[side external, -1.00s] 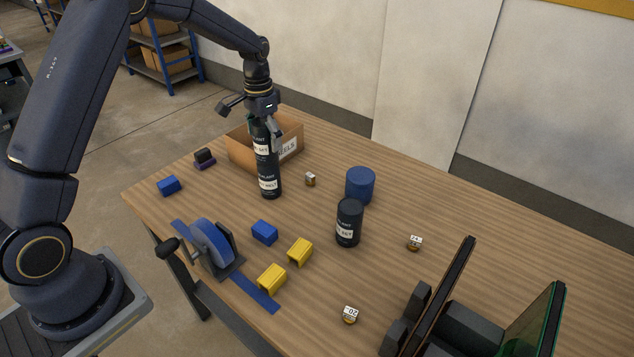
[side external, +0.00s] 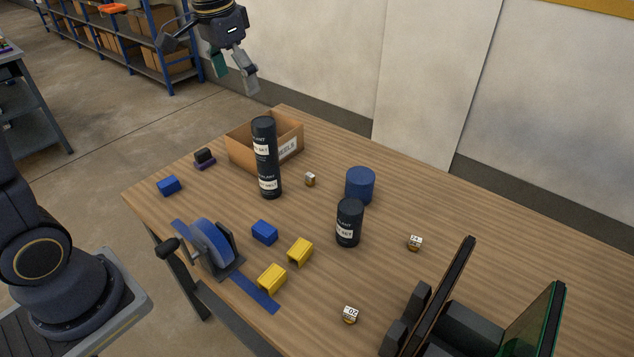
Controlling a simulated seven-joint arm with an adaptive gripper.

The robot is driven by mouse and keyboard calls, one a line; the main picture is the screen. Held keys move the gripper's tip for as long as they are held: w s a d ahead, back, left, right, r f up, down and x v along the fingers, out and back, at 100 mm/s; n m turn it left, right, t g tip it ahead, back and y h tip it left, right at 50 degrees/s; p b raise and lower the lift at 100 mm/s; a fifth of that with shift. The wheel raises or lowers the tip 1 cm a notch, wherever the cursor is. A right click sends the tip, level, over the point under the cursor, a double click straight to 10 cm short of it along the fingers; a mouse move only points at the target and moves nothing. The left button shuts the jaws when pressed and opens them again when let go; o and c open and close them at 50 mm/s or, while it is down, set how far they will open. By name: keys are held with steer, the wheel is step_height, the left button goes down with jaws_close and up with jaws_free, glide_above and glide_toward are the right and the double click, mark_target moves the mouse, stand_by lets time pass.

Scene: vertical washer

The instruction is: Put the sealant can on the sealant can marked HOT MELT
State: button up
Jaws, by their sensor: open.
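Two dark sealant cans stand stacked upright on the table in the side external view. The upper sealant can (side external: 263,135) rests on the lower can marked HOT MELT (side external: 270,182), and the stack looks straight. Another dark sealant can (side external: 348,223) stands alone to the right, its label only partly readable. My gripper (side external: 236,84) is open and empty, high above and to the upper left of the stack, clear of both cans.
A cardboard box (side external: 240,152) stands right behind the stack. A blue cylinder (side external: 360,184), a tape dispenser (side external: 210,243), blue blocks (side external: 264,232), yellow blocks (side external: 300,251) and small labelled cubes (side external: 414,243) are spread about. A dark-framed rack (side external: 440,300) stands at front right.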

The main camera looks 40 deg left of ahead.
steer(key=s+d+t, duration=0.1)
steer(key=s+d, duration=0.1)
steer(key=s, duration=0.7)
steer(key=s+d+f+n+t, duration=0.1)
steer(key=s+d+t, duration=0.1)
steer(key=s, duration=0.8)
steer(key=shift+s+d+f+t, duration=0.15)
steer(key=shift+d+f+t, duration=0.15)
steer(key=shift+d, duration=0.2)
